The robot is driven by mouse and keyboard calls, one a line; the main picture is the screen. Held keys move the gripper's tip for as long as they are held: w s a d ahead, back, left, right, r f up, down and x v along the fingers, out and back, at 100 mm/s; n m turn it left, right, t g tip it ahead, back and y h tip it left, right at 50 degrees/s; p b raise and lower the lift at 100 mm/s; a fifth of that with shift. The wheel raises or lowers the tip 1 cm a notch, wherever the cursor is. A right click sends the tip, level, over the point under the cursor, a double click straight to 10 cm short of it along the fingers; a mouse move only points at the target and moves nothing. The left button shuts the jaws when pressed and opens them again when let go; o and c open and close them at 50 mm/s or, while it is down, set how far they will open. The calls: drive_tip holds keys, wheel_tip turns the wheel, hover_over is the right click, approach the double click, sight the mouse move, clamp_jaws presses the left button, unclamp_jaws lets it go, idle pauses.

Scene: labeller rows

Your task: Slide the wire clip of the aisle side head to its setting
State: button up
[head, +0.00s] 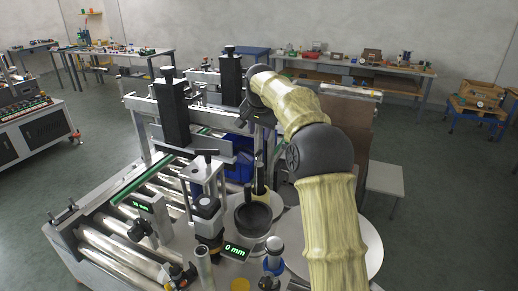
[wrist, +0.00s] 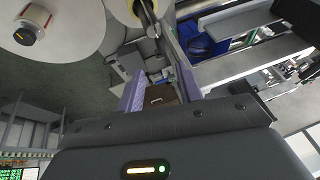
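My gripper (wrist: 160,84) shows in the wrist view with its two purple fingers apart and nothing held between them. In the head view my arm reaches up and over the labeller, and its dark end is beside the rear black tower; the fingers cannot be made out there. The labeller has a front black tower (head: 172,96) and a rear black tower (head: 231,76). A nearer head carries a display (head: 236,251) reading 0 mm. Another display (head: 146,205) stands to its left, its reading hard to make out. I cannot pick out the wire clip in either view.
Metal conveyor rollers (head: 110,247) run along the left of the machine. A white disc (head: 292,247) lies under my arm at the right. A blue bin (wrist: 201,46) shows beyond the fingers. Work benches stand along the back wall, with open floor between.

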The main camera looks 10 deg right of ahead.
sight(259, 152)
drive_tip(key=p+x, duration=0.2)
drive_tip(key=x, duration=0.8)
drive_tip(key=shift+w+d+f, duration=0.1)
drive_tip(key=shift+w+f, duration=0.05)
drive_tip(key=shift+f, duration=0.15)
clamp_jaws()
